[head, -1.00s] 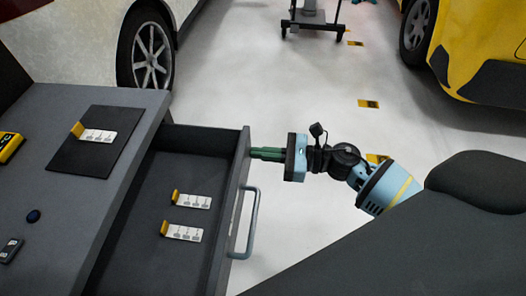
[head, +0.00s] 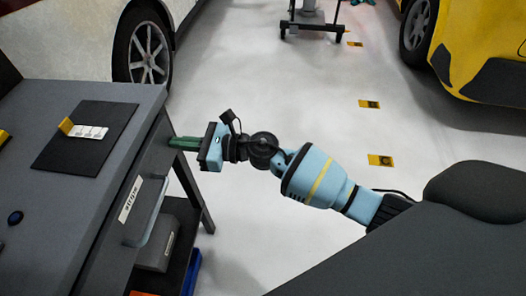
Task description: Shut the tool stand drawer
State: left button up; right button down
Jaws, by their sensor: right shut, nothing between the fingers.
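The grey tool stand (head: 75,215) fills the left of the head view. Its drawer front (head: 150,165) now sits close against the stand's side, and the drawer's inside is hidden. Whether a thin gap is left cannot be told. The front bears a white label (head: 130,200) and a light grey bar handle (head: 153,212). My right gripper (head: 184,143) has its green fingers shut and empty, with the tips at the far end of the drawer front, touching it or nearly so. My left gripper is out of view.
On the stand top lies a black mat (head: 90,150) with a yellow-and-white tool (head: 83,130), beside a dark blue round item (head: 15,217). A lower shelf holds a grey box (head: 158,245). A blue bin (head: 192,270) is below. Open floor lies right of the stand.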

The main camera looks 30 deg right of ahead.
jog(key=shift+x, duration=1)
jog(key=shift+r, duration=0.2)
